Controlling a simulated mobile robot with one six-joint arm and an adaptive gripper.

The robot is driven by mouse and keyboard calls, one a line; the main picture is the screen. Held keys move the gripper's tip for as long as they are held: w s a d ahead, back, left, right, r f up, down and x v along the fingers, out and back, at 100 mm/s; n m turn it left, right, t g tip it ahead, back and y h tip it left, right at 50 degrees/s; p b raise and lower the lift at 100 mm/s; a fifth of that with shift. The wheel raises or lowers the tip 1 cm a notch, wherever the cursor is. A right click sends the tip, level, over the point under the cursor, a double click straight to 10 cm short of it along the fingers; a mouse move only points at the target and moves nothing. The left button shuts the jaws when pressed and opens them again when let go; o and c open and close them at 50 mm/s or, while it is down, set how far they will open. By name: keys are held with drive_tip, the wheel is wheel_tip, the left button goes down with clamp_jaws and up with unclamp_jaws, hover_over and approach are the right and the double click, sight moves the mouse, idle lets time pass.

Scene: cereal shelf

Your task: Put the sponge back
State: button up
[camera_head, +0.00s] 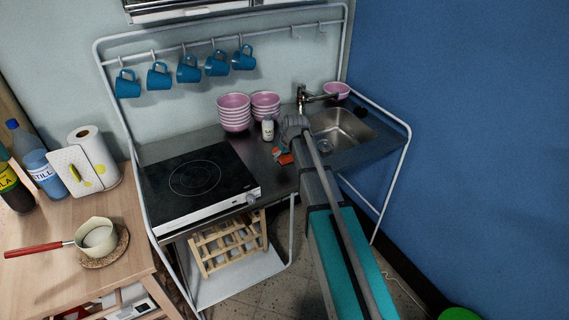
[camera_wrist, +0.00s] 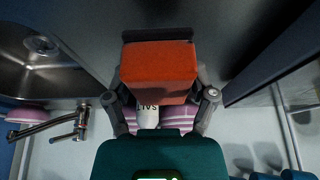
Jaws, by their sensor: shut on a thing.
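The orange-red sponge (camera_wrist: 158,66) with a dark layer on its far edge is between the two fingers of my gripper (camera_wrist: 160,104), which is shut on it. In the head view the sponge (camera_head: 285,159) shows as a small orange patch at the end of my gripper (camera_head: 281,152), over the counter left of the sink. My arm hides part of this area. I cannot tell whether the sponge touches the counter. The metal sink (camera_head: 345,132) with its tap (camera_head: 318,97) is to the right.
A white salt bottle (camera_head: 268,129) and pink bowl stacks (camera_head: 233,113) stand behind my gripper. A black hob (camera_head: 198,178) is to the left. A single pink bowl (camera_head: 337,89) stands behind the sink. Blue mugs (camera_head: 188,69) hang from the rail above.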

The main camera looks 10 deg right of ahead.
drive_tip(key=shift+f, duration=0.1)
drive_tip(key=shift+w+d+f+b, duration=0.15)
drive_tip(key=shift+w+f+b, duration=0.25)
drive_tip(key=shift+f+b, duration=1.55)
drive_tip(key=shift+b, duration=0.05)
drive_tip(key=shift+f, duration=0.1)
drive_tip(key=o, duration=0.9)
drive_tip(key=p+v, duration=1.1)
drive_tip(key=v, duration=0.1)
